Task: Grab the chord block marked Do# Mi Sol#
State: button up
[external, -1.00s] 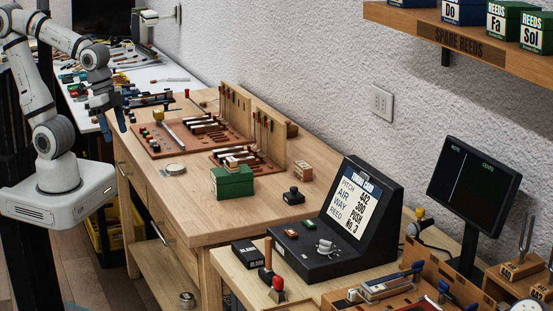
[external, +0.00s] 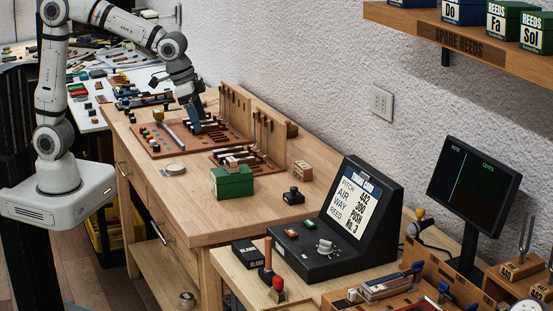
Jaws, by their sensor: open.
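My gripper (external: 194,128) points down over the far brown tool mat (external: 150,146) on the wooden workbench. It is small in the view and its fingertips are hard to separate; it shows nothing held. I cannot make out a block marked Do# Mi Sol#. A small pale wooden block with dark markings (external: 302,170) sits on the bench right of the green box, but its writing is too small to read. My gripper is well to the left of it and farther back.
A green box (external: 232,182) with small pieces on its lid stands near the bench's front. A wooden rack (external: 268,138) of upright tools runs along the wall side. A black console (external: 335,225) stands to the right.

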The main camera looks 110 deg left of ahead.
jog(key=w+a+f+n+y, duration=0.1)
jog(key=w+a+f+n, duration=0.35)
jog(key=w+a, duration=0.8)
send_over(301, 165)
jog(key=s+d, duration=0.2)
notch_tip(301, 165, down, 12)
jog(key=shift+n+y, duration=0.25)
jog(key=shift+y, duration=0.25)
jog(key=shift+p+x, duration=1.05)
jog(key=shift+x, duration=2.7)
jog(key=shift+c, duration=0.2)
jog(key=c, duration=0.7)
jog(key=shift+r, duration=0.1)
